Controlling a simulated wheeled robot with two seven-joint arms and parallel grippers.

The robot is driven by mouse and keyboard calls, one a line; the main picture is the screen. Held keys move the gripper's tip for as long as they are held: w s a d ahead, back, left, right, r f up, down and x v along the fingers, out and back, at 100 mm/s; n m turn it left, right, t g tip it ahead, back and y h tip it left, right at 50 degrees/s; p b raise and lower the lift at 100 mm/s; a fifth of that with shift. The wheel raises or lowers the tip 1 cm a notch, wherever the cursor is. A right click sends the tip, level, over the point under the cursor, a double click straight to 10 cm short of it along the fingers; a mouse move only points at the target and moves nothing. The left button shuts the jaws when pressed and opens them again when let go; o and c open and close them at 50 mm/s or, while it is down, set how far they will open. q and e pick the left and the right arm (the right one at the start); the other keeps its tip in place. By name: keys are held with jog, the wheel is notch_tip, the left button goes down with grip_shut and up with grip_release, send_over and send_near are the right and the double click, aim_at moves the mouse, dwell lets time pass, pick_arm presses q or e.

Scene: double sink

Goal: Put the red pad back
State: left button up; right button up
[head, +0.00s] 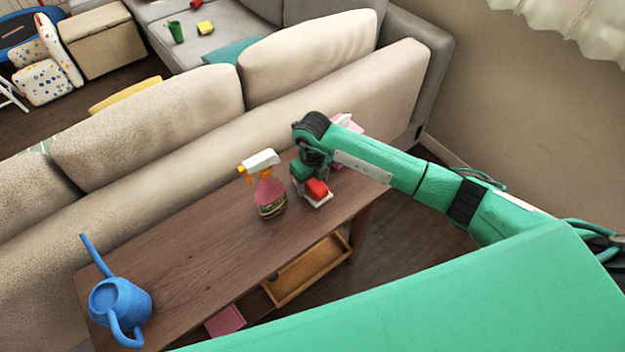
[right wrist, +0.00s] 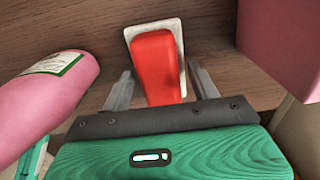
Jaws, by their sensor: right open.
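The red pad (head: 317,188) is near the right end of the wooden console table (head: 190,245), on a small white holder (head: 321,202). In the right wrist view the red pad (right wrist: 157,65) stands out from the white holder (right wrist: 181,50) and lies between my two fingers. My right gripper (head: 311,180) is at the pad in the head view. In the wrist view my right gripper (right wrist: 161,88) is open, with a finger on each side of the pad. Gaps show beside it. My left gripper is not in view.
A pink spray bottle (head: 270,196) stands close left of the holder; it also fills the left of the wrist view (right wrist: 50,90). A pink block (right wrist: 285,40) is close on the right. A blue watering can (head: 120,300) stands at the table's left end. The sofa (head: 190,170) backs the table.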

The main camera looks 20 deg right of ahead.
aim_at(312, 180)
notch_tip(312, 180, up, 6)
jog(key=shift+f, duration=0.15)
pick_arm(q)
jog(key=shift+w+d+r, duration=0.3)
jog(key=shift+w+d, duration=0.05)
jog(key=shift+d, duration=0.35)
pick_arm(e)
notch_tip(312, 180, up, 6)
jog(key=shift+r, duration=0.25)
